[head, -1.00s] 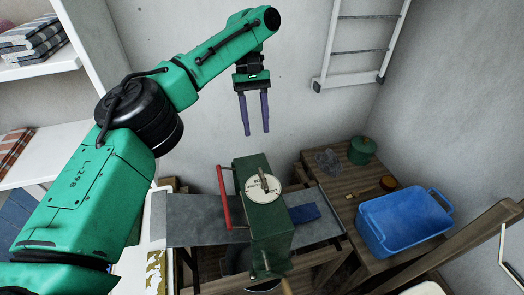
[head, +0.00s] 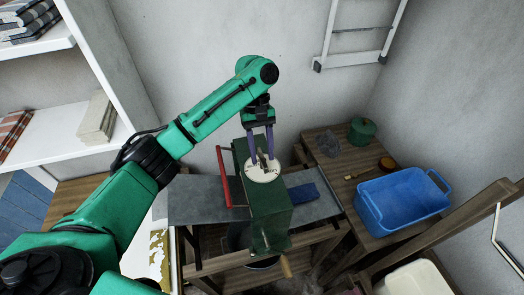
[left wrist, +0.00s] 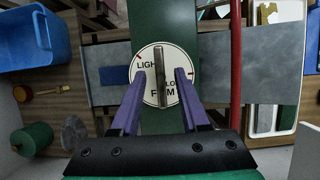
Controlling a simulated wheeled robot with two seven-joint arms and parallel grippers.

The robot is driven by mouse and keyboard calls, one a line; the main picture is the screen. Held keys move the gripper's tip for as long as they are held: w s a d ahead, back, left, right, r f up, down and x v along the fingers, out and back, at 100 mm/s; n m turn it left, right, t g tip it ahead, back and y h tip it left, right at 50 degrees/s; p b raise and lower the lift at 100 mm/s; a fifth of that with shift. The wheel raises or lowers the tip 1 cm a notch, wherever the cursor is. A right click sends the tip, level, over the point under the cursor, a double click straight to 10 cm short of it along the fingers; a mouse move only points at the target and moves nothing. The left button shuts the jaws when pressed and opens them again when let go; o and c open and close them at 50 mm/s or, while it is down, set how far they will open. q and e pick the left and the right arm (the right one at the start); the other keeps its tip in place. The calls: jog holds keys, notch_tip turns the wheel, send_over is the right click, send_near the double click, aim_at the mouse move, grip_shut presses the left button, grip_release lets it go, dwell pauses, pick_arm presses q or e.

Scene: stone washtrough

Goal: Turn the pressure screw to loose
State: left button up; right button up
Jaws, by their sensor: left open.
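The pressure screw (left wrist: 159,75) is a bar-shaped handle on a round white dial (head: 254,174), on top of a green wringer box (head: 268,205). My left gripper (head: 262,156) has purple fingers and points down over the dial. In the left wrist view its fingers (left wrist: 160,80) are open, one on each side of the handle, with gaps visible. Whether they touch the dial I cannot tell. My right gripper is not in view.
A red lever (head: 223,175) stands along the box's left side. A grey board (head: 195,200) passes beneath the box, with a blue cloth (head: 303,193) on it. A blue tub (head: 400,207) and a green pot (head: 361,131) stand on the wooden table at right.

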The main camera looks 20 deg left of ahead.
pick_arm(q)
jog(key=shift+s, duration=0.15)
jog(key=c, duration=0.5)
jog(key=shift+w, duration=0.2)
grip_shut()
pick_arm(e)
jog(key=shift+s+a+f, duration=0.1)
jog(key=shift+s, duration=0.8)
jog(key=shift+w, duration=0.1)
